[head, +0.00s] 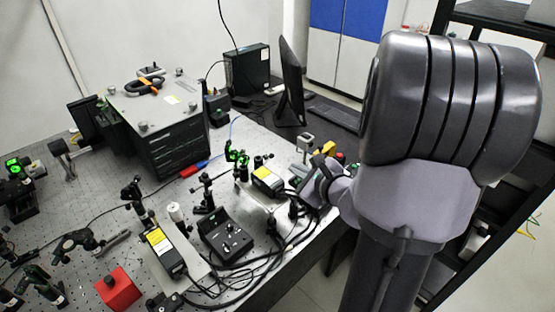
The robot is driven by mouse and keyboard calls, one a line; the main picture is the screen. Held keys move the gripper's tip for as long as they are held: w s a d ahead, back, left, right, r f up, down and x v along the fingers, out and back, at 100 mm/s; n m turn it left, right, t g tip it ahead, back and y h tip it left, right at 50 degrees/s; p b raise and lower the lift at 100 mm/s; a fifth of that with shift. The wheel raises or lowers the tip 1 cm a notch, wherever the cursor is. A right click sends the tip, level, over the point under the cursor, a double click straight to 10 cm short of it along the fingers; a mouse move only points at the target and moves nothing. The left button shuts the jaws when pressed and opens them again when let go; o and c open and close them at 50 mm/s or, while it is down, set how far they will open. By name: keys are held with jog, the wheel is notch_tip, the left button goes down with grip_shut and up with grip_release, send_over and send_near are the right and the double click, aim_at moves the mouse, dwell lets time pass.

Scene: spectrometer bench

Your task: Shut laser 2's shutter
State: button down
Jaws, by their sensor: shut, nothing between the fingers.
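Two black laser boxes with yellow labels stand on the bench: a nearer one (163,248) at lower centre-left and a farther one (268,181) near the bench's right side. I cannot read numbers to tell which is laser 2. Green light shows on a small mount (237,157) just beyond the farther laser. No shutter can be made out clearly. My arm comes in from the right, and my gripper (302,180) is small and dark just right of the farther laser. It is shut and empty. Whether it touches anything cannot be told.
A black control box (225,238) with knobs and cables sits between the lasers. Posts and optics crowd the perforated bench. A red block (118,289) lies at the front.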

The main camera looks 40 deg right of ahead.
jog(key=b+x, duration=0.2)
jog(key=x, duration=0.8)
jog(key=shift+w, duration=0.15)
jog(key=shift+b, duration=0.3)
